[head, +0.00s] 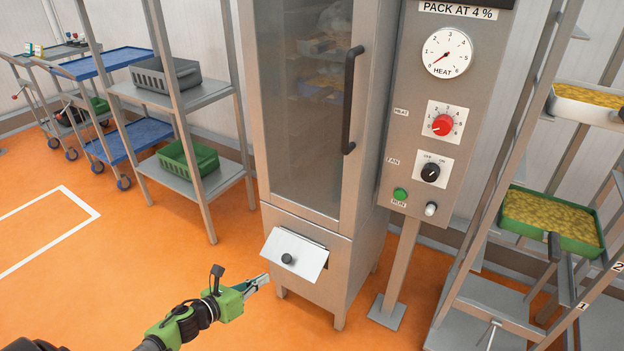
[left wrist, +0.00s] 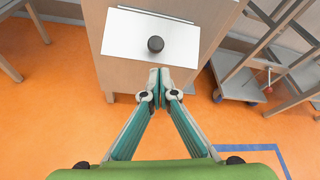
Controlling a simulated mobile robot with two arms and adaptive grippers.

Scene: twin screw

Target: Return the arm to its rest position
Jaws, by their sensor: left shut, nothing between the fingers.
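My left gripper (head: 262,281) is at the lower middle of the head view, in front of the drying cabinet's lower part. In the left wrist view my left gripper (left wrist: 160,76) has its fingertips together and nothing between them. Ahead of the tips is a pale flap (left wrist: 150,38) with a dark round knob (left wrist: 155,44). In the head view the flap (head: 295,254) is tilted outward from the cabinet (head: 330,240), and the fingertips are apart from it, below and to its left. My right gripper is not in view.
A control panel (head: 440,110) with a dial and knobs stands right of the cabinet. A rack with a green tray (head: 552,219) is at the right. A shelf (head: 180,95) with bins and blue carts (head: 105,62) stand at the left. The orange floor at the left front is clear.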

